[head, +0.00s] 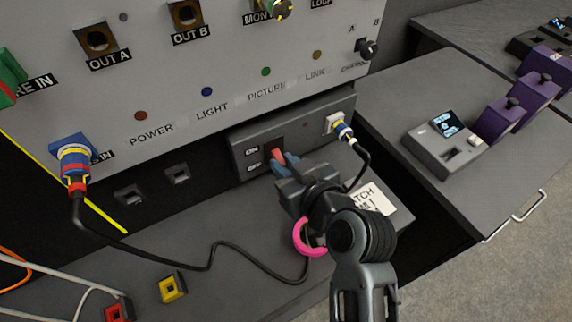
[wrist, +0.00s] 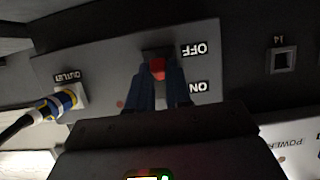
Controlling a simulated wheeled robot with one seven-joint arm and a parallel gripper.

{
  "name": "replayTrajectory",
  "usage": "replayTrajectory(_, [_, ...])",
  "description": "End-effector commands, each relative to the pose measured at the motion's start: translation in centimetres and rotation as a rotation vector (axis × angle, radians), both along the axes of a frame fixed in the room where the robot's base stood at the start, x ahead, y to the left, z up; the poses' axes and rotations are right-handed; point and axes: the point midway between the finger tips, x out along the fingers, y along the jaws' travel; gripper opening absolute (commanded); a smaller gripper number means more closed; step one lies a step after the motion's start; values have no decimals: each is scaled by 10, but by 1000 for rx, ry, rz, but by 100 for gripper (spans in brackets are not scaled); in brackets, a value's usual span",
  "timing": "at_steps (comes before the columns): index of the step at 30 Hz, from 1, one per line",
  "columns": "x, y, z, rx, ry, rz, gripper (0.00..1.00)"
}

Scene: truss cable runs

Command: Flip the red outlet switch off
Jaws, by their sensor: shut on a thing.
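The red outlet switch (head: 278,153) sits in a dark slot on the grey outlet panel (head: 244,136), with ON printed above OFF to its left. It also shows in the wrist view (wrist: 158,68), where the panel looks upside down. My gripper (head: 284,163) is at the switch, and its blue fingers (wrist: 160,86) are on both sides of the red lever, shut on it. The fingers hide part of the lever and slot. I cannot tell clearly which way the lever is set.
A blue, white and yellow plug (head: 341,129) is in the outlet right of the switch, its black cable hanging close to my gripper. A pink ring (head: 309,238) lies below the gripper. A paper label (head: 370,198) is on the grey surface. The large labelled panel (head: 215,80) overhangs above.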

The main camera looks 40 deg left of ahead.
Motion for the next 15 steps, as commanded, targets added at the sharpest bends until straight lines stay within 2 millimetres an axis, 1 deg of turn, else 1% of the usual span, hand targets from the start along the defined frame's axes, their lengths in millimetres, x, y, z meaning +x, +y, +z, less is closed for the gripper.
replayTrajectory(1, [1,-1,-4,9,-5,-1,0])
replayTrajectory(6, [1,0,-10,52,-24,-2,0])
replayTrajectory(11, [1,0,-11,96,-41,-3,0])
replayTrajectory(15, [1,0,-7,113,-48,-2,0])
